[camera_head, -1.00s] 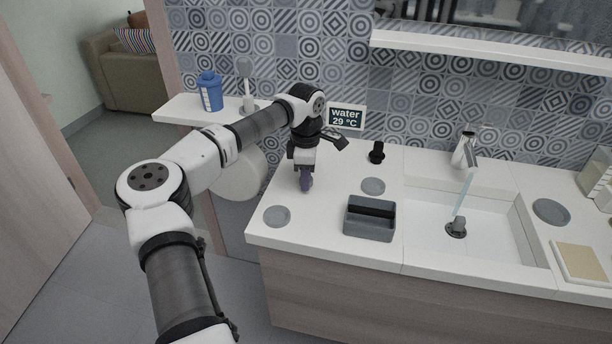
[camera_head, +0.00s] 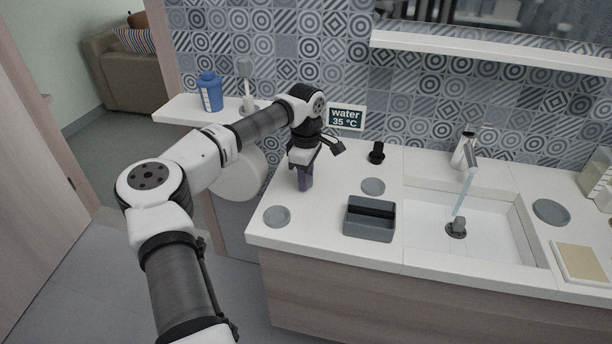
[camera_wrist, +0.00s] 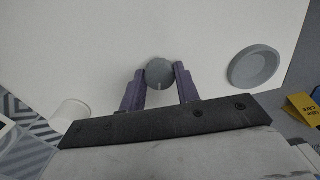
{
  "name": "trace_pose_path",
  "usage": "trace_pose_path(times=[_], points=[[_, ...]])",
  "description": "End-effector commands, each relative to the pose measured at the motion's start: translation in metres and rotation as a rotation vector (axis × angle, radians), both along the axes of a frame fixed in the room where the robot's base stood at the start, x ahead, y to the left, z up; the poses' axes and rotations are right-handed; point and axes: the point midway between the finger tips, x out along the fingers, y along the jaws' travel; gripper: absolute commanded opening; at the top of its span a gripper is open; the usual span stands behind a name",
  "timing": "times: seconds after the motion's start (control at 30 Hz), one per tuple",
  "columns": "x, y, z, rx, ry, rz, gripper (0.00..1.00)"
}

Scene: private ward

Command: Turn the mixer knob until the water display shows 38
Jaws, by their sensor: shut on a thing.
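The mixer knob (camera_wrist: 160,73) is a round grey knob with a pale mark on its rim, on the white counter in the wrist view. My gripper (camera_wrist: 160,82) is shut on it, with one purple finger on each side. In the head view my gripper (camera_head: 305,183) points down at the counter left of the sink and hides the knob. The water display (camera_head: 345,117) on the tiled wall behind my arm reads 35 °C.
A grey divided holder (camera_head: 369,222), a grey disc (camera_head: 373,186) and a black fitting (camera_head: 376,152) stand right of my gripper. Another grey disc (camera_head: 277,216) lies near the front left corner. Water runs from the faucet (camera_head: 464,150) into the sink (camera_head: 490,238).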

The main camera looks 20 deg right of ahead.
Motion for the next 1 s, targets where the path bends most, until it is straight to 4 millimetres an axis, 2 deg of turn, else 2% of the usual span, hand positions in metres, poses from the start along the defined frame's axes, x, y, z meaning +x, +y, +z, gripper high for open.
trace_pose_path(times=[0.03, 0.2, 0.57, 0.67, 0.77, 1.0], points=[[0.000, -0.001, 0.001, -0.003, 0.000, 0.000, 0.33], [0.000, 0.000, 0.001, -0.002, -0.001, 0.000, 0.53], [0.001, 0.000, 0.006, -0.001, -0.002, 0.001, 0.53], [0.001, 0.000, 0.018, 0.000, -0.004, 0.002, 0.53], [0.001, 0.000, 0.038, -0.001, -0.004, 0.002, 0.53], [0.001, -0.001, 0.095, -0.002, -0.004, 0.002, 0.53]])
